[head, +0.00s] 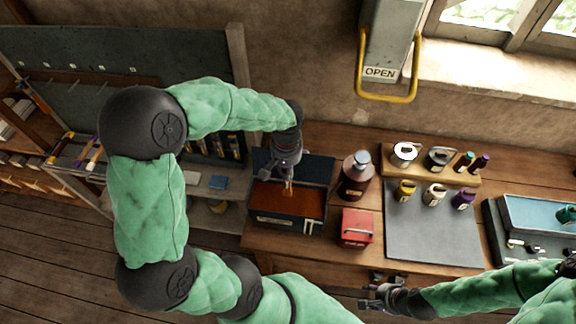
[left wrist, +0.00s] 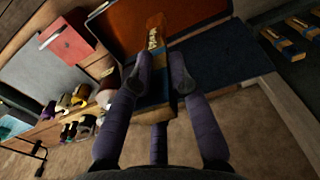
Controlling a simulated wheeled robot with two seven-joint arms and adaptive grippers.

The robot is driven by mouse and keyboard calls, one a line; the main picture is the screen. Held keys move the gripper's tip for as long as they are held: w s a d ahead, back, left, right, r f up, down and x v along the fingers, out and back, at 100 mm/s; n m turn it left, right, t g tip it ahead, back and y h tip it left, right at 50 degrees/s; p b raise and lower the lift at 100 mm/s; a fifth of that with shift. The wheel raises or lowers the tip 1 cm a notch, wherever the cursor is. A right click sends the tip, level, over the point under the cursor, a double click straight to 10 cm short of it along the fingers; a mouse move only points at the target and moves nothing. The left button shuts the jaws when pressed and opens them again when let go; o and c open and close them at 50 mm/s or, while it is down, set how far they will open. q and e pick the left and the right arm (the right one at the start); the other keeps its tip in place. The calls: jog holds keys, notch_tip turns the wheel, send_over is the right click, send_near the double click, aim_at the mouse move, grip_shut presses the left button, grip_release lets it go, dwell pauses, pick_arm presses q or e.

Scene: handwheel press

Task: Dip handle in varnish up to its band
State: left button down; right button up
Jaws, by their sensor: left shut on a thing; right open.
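The varnish (head: 300,200) is an orange-brown pool in a dark open box on the bench; it also shows in the left wrist view (left wrist: 122,32). My left gripper (head: 287,172) is above the box, pointing down, shut on the handle (head: 288,188). My right gripper (head: 378,297) is open and empty, off the bench's front edge.
A red box (head: 356,228) and a brown bottle (head: 356,176) stand close to the right of the varnish box. A grey mat (head: 435,235) with small pots lies farther right. The box's dark lid (head: 312,168) stands open behind. A yellow-barred OPEN fixture (head: 386,98) hangs above.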

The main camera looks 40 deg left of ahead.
pick_arm(q)
jog(key=shift+f+b, duration=1.95)
jog(key=shift+f, duration=1.4)
notch_tip(320, 180, down, 12)
jog(key=b, duration=1)
jog(key=shift+r, duration=0.15)
jog(key=shift+w+f, duration=0.1)
jog(key=shift+f, duration=0.1)
jog(key=shift+r, duration=0.1)
